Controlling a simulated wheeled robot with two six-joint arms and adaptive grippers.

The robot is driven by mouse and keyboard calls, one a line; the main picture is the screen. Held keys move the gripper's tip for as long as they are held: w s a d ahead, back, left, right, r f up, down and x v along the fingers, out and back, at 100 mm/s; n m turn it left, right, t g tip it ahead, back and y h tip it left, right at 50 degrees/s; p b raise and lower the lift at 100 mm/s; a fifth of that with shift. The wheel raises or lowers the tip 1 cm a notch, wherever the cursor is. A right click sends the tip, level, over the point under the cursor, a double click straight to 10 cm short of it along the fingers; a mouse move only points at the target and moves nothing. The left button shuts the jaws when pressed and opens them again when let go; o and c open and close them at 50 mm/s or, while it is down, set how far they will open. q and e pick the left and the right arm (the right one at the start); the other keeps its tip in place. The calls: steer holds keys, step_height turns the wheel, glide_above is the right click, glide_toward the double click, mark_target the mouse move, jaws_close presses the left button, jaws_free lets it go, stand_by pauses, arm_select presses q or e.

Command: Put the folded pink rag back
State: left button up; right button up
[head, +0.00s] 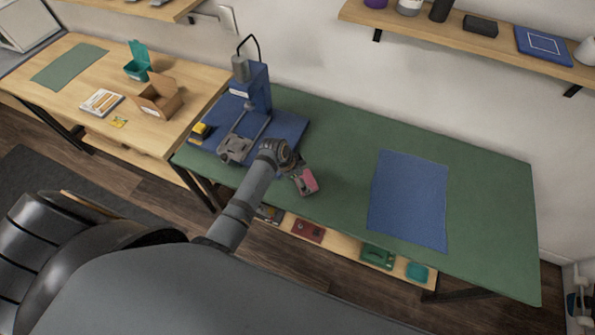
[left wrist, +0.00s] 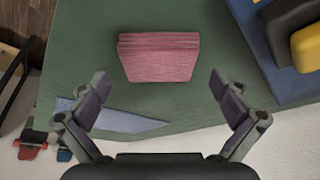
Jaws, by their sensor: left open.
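The folded pink rag (head: 309,186) lies on the green table top (head: 340,130), right of the blue press base and near the front edge. In the left wrist view the rag (left wrist: 158,58) is a folded block with layered edges on the green surface. My left gripper (head: 300,178) is just over the rag. In the left wrist view its two fingers (left wrist: 158,88) are spread wide on either side of the rag's near end, with nothing between them gripped. My right gripper is not in view.
A blue press (head: 258,85) on a blue base stands left of the gripper, with a yellow-and-black item (head: 200,131) on it. A blue mat (head: 408,200) lies to the right. A wooden lower shelf (head: 340,249) holds several items. Green surface between rag and mat is clear.

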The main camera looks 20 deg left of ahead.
arm_select(q)
steer(key=v, duration=1)
steer(key=shift+r, duration=0.15)
steer(key=shift+s+a, duration=0.1)
